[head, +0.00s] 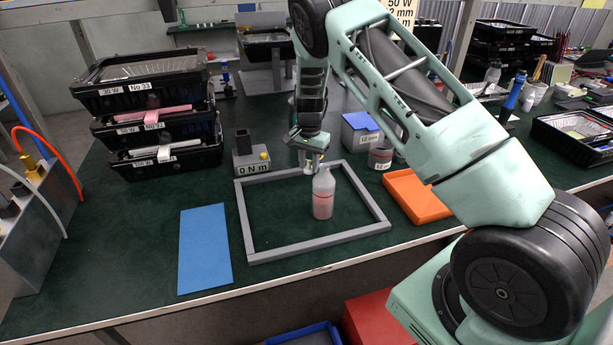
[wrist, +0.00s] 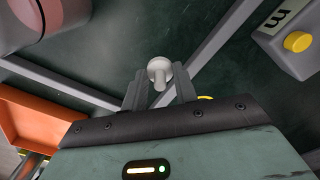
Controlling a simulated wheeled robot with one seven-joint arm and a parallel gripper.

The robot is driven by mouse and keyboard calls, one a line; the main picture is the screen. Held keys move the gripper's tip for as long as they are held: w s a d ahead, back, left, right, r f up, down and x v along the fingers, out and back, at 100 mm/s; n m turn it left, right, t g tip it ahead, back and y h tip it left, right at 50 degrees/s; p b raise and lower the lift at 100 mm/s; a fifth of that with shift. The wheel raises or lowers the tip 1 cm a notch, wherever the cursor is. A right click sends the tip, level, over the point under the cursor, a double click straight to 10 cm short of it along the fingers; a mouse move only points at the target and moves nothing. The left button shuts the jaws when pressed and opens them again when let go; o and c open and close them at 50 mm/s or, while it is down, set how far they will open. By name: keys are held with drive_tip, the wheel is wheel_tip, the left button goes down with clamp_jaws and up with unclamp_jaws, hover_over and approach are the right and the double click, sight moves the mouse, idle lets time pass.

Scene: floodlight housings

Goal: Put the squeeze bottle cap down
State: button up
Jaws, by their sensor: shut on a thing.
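My gripper (head: 309,163) is shut on the squeeze bottle cap. In the wrist view the cap (wrist: 159,72) is a small pale round piece with a narrow nozzle, held between the two fingertips (wrist: 160,90). The squeeze bottle (head: 323,196) stands upright, translucent with pinkish contents, inside the grey rectangular frame (head: 285,251) on the dark green bench. It shows partly in the wrist view, at the upper left (wrist: 45,15). My gripper is just behind and left of the bottle, near the frame's back bar. The gap between cap and bench is hard to judge.
A blue mat (head: 205,250) lies left of the frame. A grey box with a yellow button (head: 251,159) stands behind it. An orange tray (head: 416,197) and a blue-lidded box (head: 361,133) are at the right. Stacked black crates (head: 155,115) stand at the left. The frame's interior left of the bottle is clear.

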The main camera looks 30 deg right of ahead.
sight(309, 167)
drive_tip(key=shift+f, duration=2.25)
drive_tip(key=shift+f, duration=0.15)
drive_tip(key=o, duration=0.9)
